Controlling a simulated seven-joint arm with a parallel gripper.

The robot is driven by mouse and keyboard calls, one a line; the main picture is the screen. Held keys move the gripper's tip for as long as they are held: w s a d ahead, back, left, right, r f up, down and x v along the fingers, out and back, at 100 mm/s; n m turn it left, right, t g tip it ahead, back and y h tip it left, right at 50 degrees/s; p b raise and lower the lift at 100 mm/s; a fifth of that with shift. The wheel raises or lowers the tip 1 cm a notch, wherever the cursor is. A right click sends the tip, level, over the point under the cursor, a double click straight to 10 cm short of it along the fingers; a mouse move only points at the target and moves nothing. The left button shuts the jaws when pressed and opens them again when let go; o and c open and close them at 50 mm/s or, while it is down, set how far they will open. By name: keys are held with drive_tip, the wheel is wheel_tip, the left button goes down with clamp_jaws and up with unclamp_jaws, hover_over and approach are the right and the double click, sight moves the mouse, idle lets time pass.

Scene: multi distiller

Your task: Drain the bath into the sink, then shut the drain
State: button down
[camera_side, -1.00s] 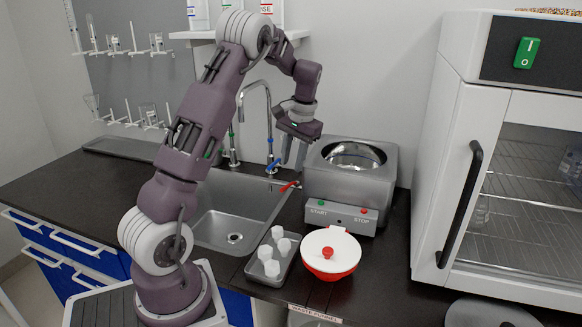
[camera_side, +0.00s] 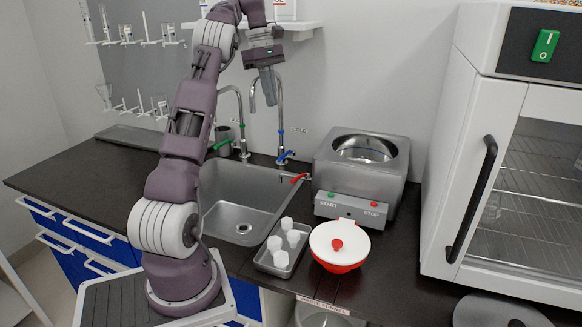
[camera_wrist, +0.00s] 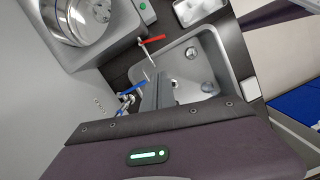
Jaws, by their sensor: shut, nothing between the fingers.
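The bath (camera_side: 330,170) is a steel box with a round basin, standing right of the sink. It also shows in the wrist view (camera_wrist: 110,32). A drain tap with a red lever (camera_side: 299,178) sticks out from its left side towards the sink (camera_side: 225,215). The red lever shows in the wrist view (camera_wrist: 152,40), with the sink (camera_wrist: 225,60) beside it. I cannot tell whether water runs from the tap. My gripper (camera_side: 269,100) is shut and empty, pointing down in front of the wall, high above the sink's back edge and away from the lever.
Two tall faucets stand behind the sink, with a green handle (camera_side: 219,145) and a blue handle (camera_side: 286,155). A tray of white pieces (camera_side: 262,262) and a red bowl with a white lid (camera_side: 340,240) stand in front of the bath. A white cabinet (camera_side: 450,140) fills the right.

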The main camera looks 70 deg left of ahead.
approach(297, 178)
drive_tip(key=s+a+f, duration=0.2)
drive_tip(key=a+f, duration=0.1)
drive_tip(key=f, duration=0.1)
drive_tip(key=w+d+f, duration=0.2)
drive_tip(key=shift+d+f, duration=0.35)
drive_tip(key=shift+f, duration=0.05)
drive_tip(key=n, duration=0.1)
drive_tip(key=d+n, duration=0.1)
drive_tip(key=n, duration=0.1)
drive_tip(key=shift+w+d, duration=0.25)
drive_tip(key=shift+d, duration=0.05)
